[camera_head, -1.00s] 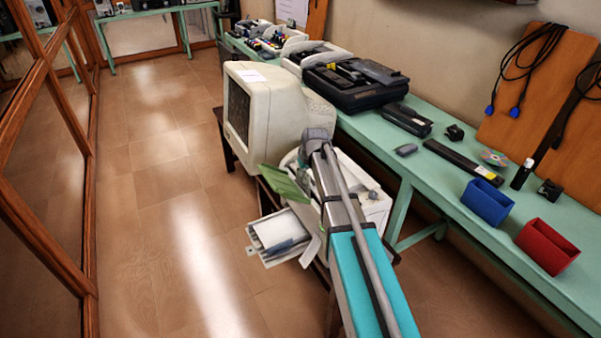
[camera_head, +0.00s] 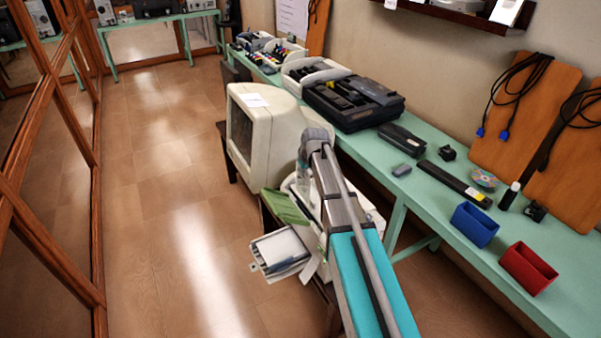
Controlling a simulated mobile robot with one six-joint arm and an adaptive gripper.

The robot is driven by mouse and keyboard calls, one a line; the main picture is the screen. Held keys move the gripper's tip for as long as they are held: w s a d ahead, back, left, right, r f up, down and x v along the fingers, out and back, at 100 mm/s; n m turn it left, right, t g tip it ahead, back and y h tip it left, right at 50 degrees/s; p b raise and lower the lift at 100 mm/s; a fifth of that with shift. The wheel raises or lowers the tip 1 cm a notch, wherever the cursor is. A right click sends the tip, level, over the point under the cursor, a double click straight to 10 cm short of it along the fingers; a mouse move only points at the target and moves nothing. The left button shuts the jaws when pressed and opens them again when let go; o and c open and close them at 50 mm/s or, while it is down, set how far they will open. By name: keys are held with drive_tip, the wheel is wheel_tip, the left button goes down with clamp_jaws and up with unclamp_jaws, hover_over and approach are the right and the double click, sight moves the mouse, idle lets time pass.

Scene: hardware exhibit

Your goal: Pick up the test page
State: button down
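A white sheet (camera_head: 279,246), which may be the test page, lies in the grey pull-out tray (camera_head: 262,262) of a pale printer (camera_head: 369,216) low in the middle. A dark grey, narrow shape lies across the sheet's lower edge. A green flap (camera_head: 286,207) stands above the tray. My wrist end is above the printer, right of the flap and apart from the sheet. My gripper's fingers cannot be made out.
A green bench (camera_head: 420,205) runs along the right wall, holding a black device (camera_head: 353,103), a blue holder (camera_head: 474,225), a red holder (camera_head: 527,268) and small items. The monitor stands just behind the printer. The tiled floor (camera_head: 160,230) to the left is clear, up to wood-framed glass.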

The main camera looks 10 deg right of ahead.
drive_tip(key=shift+r+p, duration=1.3)
drive_tip(key=shift+r, duration=0.45)
